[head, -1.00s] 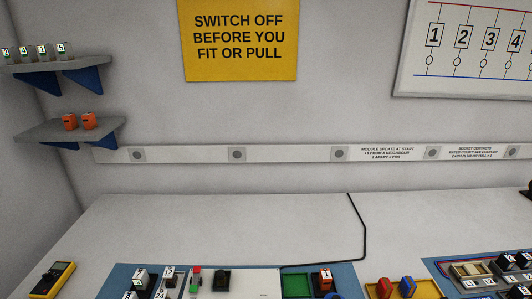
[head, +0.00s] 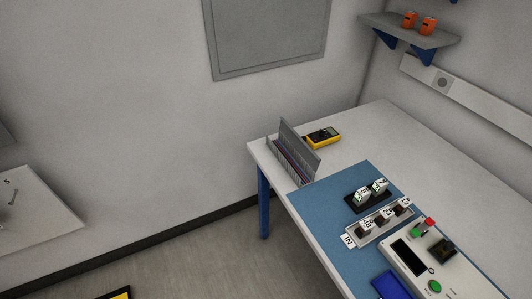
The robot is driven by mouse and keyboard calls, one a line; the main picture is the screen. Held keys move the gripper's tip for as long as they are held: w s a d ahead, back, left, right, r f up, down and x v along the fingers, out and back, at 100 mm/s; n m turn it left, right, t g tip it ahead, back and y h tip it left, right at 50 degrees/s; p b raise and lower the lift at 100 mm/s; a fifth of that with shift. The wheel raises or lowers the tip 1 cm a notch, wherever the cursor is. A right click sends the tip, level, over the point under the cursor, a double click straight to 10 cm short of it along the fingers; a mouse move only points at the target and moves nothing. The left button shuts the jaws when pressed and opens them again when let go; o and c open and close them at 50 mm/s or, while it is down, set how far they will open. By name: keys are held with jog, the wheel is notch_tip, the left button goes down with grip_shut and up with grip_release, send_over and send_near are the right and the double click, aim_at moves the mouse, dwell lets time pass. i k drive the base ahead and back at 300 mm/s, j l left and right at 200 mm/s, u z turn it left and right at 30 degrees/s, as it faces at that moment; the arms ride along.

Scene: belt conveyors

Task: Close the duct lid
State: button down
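A grey cable duct (head: 288,163) sits at the left end of the workbench in the head view. Its lid (head: 301,145) stands raised and tilted along the duct's back side, so the duct is open. Dark and reddish lines, perhaps wires, show inside the channel. My gripper is not in view.
A yellow multimeter (head: 322,137) lies just behind the lid. A blue mat (head: 345,190) carries black and white numbered modules (head: 379,186), a module tray (head: 384,226) and a control panel (head: 437,268). Floor (head: 190,262) is free left of the bench.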

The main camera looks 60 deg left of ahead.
aim_at(298, 142)
jog(key=u, duration=1.35)
jog(key=i+l+z, duration=0.15)
jog(key=i+l, duration=0.15)
jog(key=i, duration=0.15)
jog(key=i+l+z, duration=0.15)
jog(key=i, duration=0.3)
jog(key=l, duration=0.1)
